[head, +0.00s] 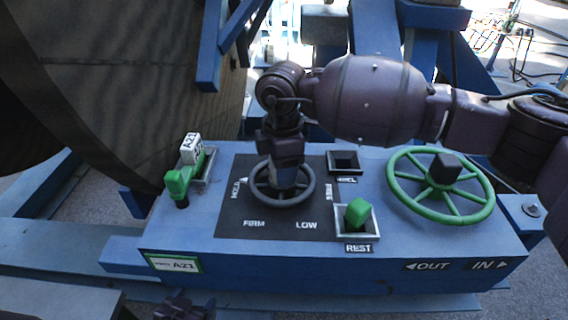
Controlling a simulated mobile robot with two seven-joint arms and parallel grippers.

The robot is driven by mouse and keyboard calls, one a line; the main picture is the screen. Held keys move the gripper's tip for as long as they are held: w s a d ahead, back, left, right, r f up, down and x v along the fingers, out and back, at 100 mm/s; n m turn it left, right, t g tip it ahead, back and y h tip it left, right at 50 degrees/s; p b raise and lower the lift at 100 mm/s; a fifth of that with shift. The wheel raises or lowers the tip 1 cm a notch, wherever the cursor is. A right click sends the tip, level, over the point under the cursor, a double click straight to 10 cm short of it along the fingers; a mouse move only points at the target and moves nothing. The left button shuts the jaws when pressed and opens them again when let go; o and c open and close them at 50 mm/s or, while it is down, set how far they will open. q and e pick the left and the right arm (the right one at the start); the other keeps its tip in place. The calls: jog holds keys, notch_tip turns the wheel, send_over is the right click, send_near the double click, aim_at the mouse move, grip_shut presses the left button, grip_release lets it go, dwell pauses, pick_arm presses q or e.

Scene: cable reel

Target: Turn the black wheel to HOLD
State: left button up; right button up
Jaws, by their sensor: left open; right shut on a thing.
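The black wheel (258,197) lies on a dark dial plate (228,222) on top of the blue console. The plate reads HOLD at the left, FIRM at lower left, LOW at lower right and FREE at the right. A small white mark shows at the wheel's left rim, beside HOLD. My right gripper (285,178) points down over the wheel's middle and is shut on it; it hides the hub. My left gripper (185,306) is open, low at the bottom edge, in front of the console and apart from it; only part of it shows.
A green handwheel (402,199) with a black knob (445,167) is at the console's right, above OUT and IN. A green block (357,211) sits in the REST socket. A large reel (110,90) stands behind.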

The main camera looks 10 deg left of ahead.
jog(key=shift+r, duration=0.15)
jog(key=o, duration=1.3)
jog(key=shift+c, duration=0.2)
notch_tip(320, 180, up, 11)
jog(key=shift+f+b, duration=0.15)
jog(key=shift+b, duration=0.25)
